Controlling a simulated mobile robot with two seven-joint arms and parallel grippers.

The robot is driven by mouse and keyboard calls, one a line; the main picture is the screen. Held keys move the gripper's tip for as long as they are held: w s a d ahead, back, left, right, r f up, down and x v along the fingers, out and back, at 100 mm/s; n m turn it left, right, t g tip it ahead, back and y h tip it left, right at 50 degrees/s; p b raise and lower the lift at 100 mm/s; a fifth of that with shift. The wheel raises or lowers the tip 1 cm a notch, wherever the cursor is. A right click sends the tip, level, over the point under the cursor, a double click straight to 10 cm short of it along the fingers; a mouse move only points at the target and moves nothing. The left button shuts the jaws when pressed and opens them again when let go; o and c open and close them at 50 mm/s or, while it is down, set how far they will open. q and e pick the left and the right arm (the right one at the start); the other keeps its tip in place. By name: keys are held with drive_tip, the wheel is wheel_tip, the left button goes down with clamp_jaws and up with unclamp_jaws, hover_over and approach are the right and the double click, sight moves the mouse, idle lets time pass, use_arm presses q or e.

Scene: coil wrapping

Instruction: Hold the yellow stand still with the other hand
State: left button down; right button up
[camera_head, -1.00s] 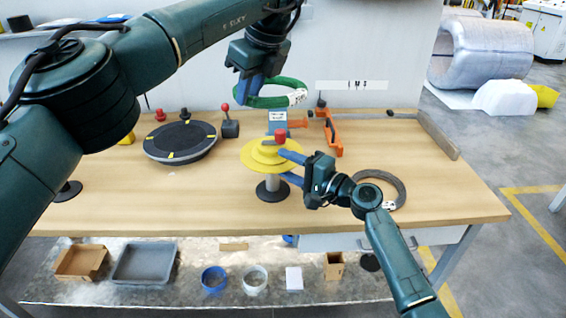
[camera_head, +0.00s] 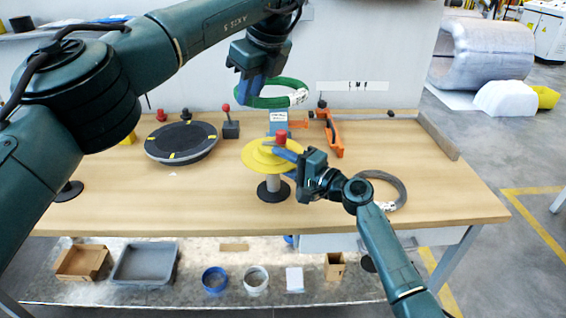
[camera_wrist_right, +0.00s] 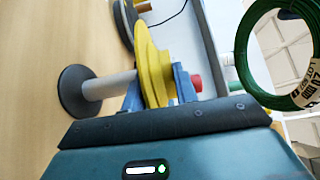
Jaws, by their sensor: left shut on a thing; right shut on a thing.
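The yellow stand (camera_head: 256,160) has a stepped yellow disc on a grey post with a dark round foot and a red knob on top. It stands upright on the bench. My right gripper (camera_head: 284,160) is shut on the yellow disc from its right side. In the right wrist view the yellow disc (camera_wrist_right: 147,55) lies between the blue fingers (camera_wrist_right: 158,90). My left gripper (camera_head: 250,90) is shut on a green coil (camera_head: 270,103) and holds it in the air above and behind the stand. The coil also shows in the right wrist view (camera_wrist_right: 244,60), with a white label.
A dark round turntable (camera_head: 180,140) is left of the stand. A small grey block with a red-knobbed lever (camera_head: 230,129), an orange tool (camera_head: 333,135) and a blue block (camera_head: 278,118) are behind. A grey coil (camera_head: 398,185) lies right of my right gripper. The bench's front left is mostly clear.

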drive_tip(key=shift+s+f+g, duration=0.1)
drive_tip(key=shift+f+g, duration=0.2)
drive_tip(key=shift+f, duration=0.25)
clamp_jaws()
drive_tip(key=o, duration=0.8)
unclamp_jaws()
drive_tip(key=shift+f, duration=0.1)
use_arm(q)
drive_tip(key=shift+w, duration=0.1)
use_arm(e)
drive_tip(key=o, duration=0.3)
drive_tip(key=shift+r, duration=0.2)
